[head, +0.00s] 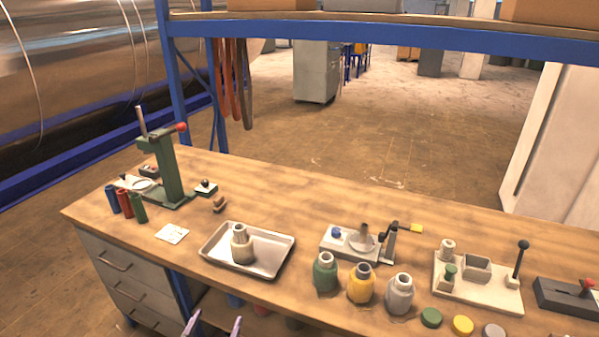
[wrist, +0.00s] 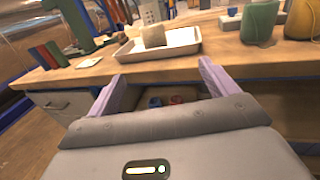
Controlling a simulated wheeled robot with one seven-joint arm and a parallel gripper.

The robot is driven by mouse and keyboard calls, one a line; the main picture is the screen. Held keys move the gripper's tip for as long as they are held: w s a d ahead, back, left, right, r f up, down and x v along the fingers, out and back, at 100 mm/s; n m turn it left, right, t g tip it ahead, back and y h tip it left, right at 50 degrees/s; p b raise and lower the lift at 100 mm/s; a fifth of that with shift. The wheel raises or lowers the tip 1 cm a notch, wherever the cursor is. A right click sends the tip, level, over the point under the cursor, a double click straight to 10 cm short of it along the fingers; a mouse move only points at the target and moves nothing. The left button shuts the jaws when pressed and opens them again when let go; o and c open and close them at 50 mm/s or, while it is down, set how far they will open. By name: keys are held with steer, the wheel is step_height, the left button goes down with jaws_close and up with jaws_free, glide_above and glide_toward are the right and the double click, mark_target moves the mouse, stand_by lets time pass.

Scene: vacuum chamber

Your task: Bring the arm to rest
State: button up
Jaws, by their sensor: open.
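My gripper (head: 213,326) shows at the bottom edge of the head view, in front of the bench's near edge. Its two purple fingers are apart with nothing between them. In the wrist view my gripper (wrist: 158,88) is also open and empty, facing the bench front below the metal tray (wrist: 185,42). The rest of my arm is out of the head view.
The wooden bench (head: 300,187) holds a tray (head: 215,262) with a beige bottle (head: 241,245), a green press (head: 168,170), green, yellow and grey bottles (head: 361,284), and a lever fixture (head: 480,290). A blue shelf frame (head: 400,38) spans above. Drawers (head: 125,265) stand below left.

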steer(key=d+r+m+g+h+p, duration=0.1)
steer(key=d+r+m+g+h, duration=0.15)
steer(key=d+m+g, duration=0.8)
steer(key=d+r+m+g+h, duration=0.1)
steer(key=d+m+g+h, duration=0.4)
steer(key=d, duration=1)
steer(key=s+d+r+m+y+p, duration=0.2)
steer(key=s+d+r+m+y, duration=0.6)
steer(key=m, duration=1)
steer(key=shift+s+d+r+m+y, duration=0.15)
steer(key=shift+d+r+m+y, duration=0.2)
steer(key=shift+d+r+y, duration=0.75)
steer(key=shift+a+r, duration=0.15)
steer(key=shift+r, duration=0.1)
